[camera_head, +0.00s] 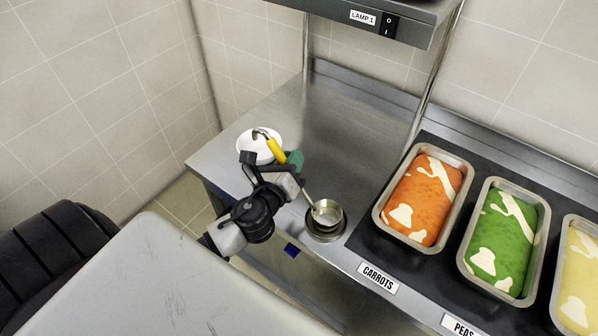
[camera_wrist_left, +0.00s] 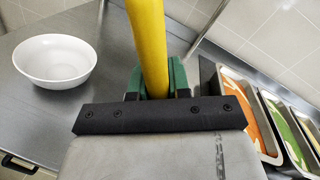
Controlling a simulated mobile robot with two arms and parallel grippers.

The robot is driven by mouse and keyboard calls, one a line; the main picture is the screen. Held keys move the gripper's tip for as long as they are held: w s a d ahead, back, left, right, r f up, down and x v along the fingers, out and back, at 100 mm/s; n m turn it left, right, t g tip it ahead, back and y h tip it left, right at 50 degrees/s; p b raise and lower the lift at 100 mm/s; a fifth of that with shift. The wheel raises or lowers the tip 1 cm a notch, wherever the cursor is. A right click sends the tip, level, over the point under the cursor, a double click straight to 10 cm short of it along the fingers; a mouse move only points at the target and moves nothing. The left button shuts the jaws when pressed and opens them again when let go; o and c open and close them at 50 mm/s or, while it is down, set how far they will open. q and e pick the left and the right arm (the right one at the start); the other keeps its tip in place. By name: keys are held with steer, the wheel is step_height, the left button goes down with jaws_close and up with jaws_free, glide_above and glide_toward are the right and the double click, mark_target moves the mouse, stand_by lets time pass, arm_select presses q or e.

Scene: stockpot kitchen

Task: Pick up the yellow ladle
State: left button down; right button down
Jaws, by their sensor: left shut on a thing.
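The yellow ladle has a yellow handle (camera_head: 275,149) with a hooked metal end. Its steel cup (camera_head: 327,212) shows at the lower right, over a round steel holder (camera_head: 326,236) near the counter's front edge. I cannot tell whether the cup rests in the holder or hangs just above it. My left gripper (camera_head: 293,161), with green fingers, is shut on the yellow handle. In the left wrist view the handle (camera_wrist_left: 148,45) stands between the green fingers. Part of the ladle is hidden by my gripper. My right gripper is not in view.
A white bowl (camera_head: 247,143) stands on the steel counter (camera_head: 345,125) behind the handle. Trays of carrots (camera_head: 424,197), peas (camera_head: 503,240) and a yellow food (camera_head: 580,275) sit at the right. A lamp shelf (camera_head: 400,22) hangs above. The counter's back middle is clear.

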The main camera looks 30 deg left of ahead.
arm_select(q)
steer(key=s+d+r, duration=0.3)
steer(key=d+r, duration=0.7)
steer(key=d, duration=0.1)
steer(key=shift+s+r, duration=0.25)
steer(key=shift+r, duration=0.1)
steer(key=shift+d, duration=0.1)
